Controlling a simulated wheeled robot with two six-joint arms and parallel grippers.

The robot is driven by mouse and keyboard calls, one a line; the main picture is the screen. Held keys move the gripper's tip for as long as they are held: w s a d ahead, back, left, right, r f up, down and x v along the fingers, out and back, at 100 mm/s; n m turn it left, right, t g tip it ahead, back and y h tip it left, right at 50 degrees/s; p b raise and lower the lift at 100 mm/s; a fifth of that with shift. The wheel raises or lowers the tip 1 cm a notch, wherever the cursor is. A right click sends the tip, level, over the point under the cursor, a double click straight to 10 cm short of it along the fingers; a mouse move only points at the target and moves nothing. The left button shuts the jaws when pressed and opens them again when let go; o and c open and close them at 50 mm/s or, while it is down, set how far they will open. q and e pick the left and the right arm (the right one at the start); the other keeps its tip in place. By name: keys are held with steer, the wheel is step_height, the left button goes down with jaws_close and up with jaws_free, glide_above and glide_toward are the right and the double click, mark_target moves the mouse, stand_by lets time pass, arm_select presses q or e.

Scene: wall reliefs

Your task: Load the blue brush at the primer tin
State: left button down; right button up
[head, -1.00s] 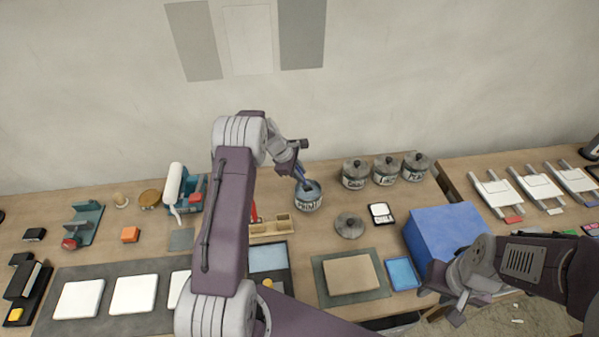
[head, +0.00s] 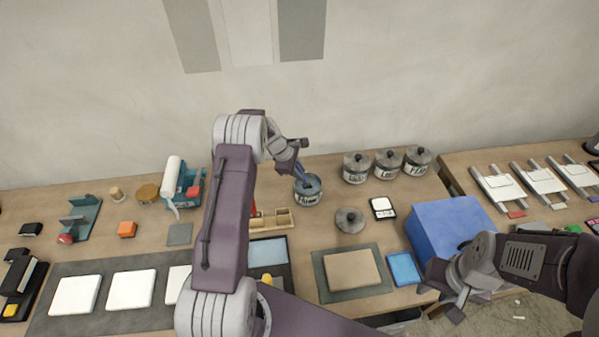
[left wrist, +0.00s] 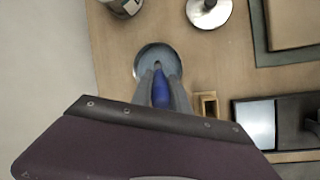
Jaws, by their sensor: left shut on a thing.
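The primer tin (head: 308,192) stands open on the bench, its label facing front. My left gripper (head: 299,173) is directly over it, pointing down. In the left wrist view my left gripper (left wrist: 160,80) is shut on the blue brush (left wrist: 160,92), whose lower end points into the round mouth of the tin (left wrist: 170,52). The brush tip is hidden, so I cannot tell how deep it reaches. A loose lid (head: 350,220) lies right of the tin. My right gripper (head: 455,300) hangs at the right, in front of a blue box; its jaw state is unclear.
Several lidded tins (head: 387,164) stand right of the primer tin. A wooden compartment tray (head: 272,221) sits just in front of it. A small scale (head: 382,208), a tan board (head: 352,271) and the blue box (head: 445,228) fill the right. The wall rises close behind.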

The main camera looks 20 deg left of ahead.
arm_select(q)
steer(key=shift+f+b, duration=0.35)
steer(key=shift+f, duration=0.15)
stand_by(1.2)
steer(key=shift+s, duration=0.1)
step_height(320, 180, up, 7)
steer(key=p, duration=0.5)
steer(key=shift+r+p, duration=0.1)
steer(key=shift+p, duration=0.3)
steer(key=shift+f, duration=0.2)
